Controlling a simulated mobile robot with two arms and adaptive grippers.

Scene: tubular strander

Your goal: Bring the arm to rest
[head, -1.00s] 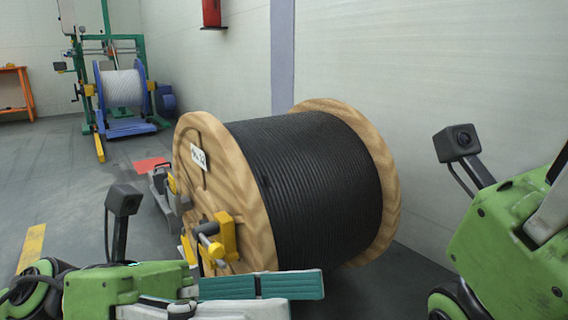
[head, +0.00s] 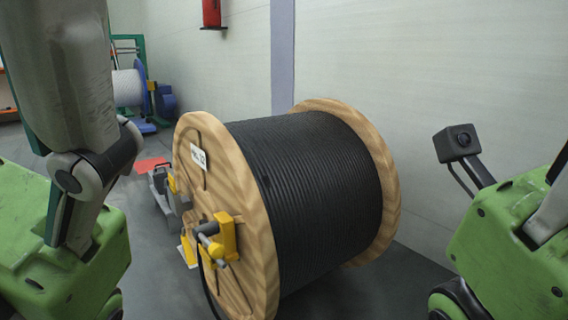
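My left arm stands upright at the left edge, a grey link above a green housing. The fingers of my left gripper do not show. My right arm shows at the lower right as a green housing with a small black camera on a stalk; the fingers of my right gripper are out of the picture. Between the arms stands a large wooden drum (head: 262,245) wound with black cable (head: 320,185), apart from both arms in the picture. No held object shows.
Behind are a machine with a white spool (head: 127,88), a red floor patch (head: 150,164) and a red wall box (head: 211,14). A pale wall (head: 430,60) stands behind the drum.

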